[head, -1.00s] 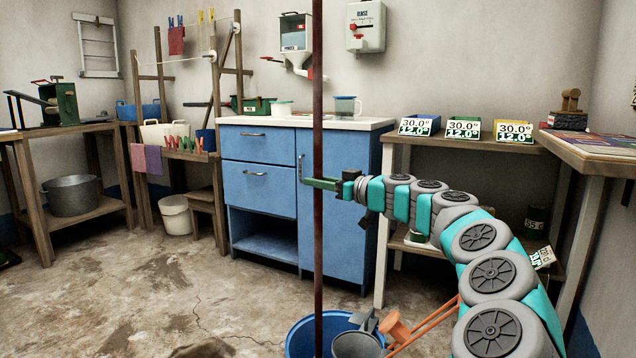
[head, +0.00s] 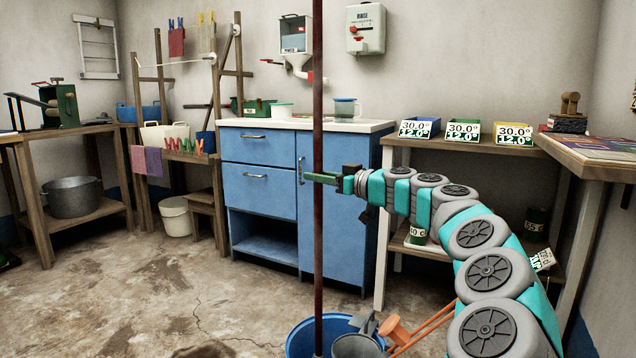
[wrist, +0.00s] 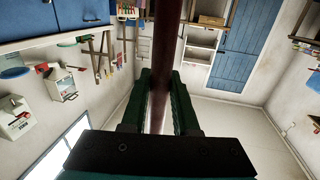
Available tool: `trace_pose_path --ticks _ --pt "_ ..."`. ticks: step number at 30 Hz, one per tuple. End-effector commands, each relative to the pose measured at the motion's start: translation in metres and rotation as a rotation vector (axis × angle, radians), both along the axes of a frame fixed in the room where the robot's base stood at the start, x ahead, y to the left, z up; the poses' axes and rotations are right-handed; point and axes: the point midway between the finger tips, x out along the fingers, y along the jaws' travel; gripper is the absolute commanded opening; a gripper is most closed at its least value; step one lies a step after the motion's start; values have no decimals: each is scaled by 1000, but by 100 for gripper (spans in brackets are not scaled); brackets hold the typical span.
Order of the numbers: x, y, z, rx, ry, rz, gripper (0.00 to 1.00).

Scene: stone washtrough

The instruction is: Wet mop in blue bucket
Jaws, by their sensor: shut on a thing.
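The mop's long dark red-brown handle (head: 318,100) stands upright in the head view, running from the top edge down into the blue bucket (head: 303,338) on the floor. My gripper (head: 321,179) is shut on the handle at about mid-height, in front of the blue cabinet. In the wrist view the handle (wrist: 160,85) passes between the two green fingers (wrist: 158,112). The mop head is not visible; the lower end of the handle goes down inside the bucket, whose bottom is cut off by the frame.
A grey wringer-like cone (head: 357,345) and an orange part (head: 395,330) sit at the bucket's right side. The blue cabinet (head: 262,195) stands behind. A shelf table (head: 465,143) with price-marked boxes is at right. The stained floor (head: 150,290) at left is clear.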

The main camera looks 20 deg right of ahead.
Motion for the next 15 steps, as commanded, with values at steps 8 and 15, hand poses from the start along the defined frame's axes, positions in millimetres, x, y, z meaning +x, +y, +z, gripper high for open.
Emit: trace_pose_path --ticks 8,15 --pt "0 0 33 -2 -3 1 0" --pt "0 0 57 0 -2 0 0"
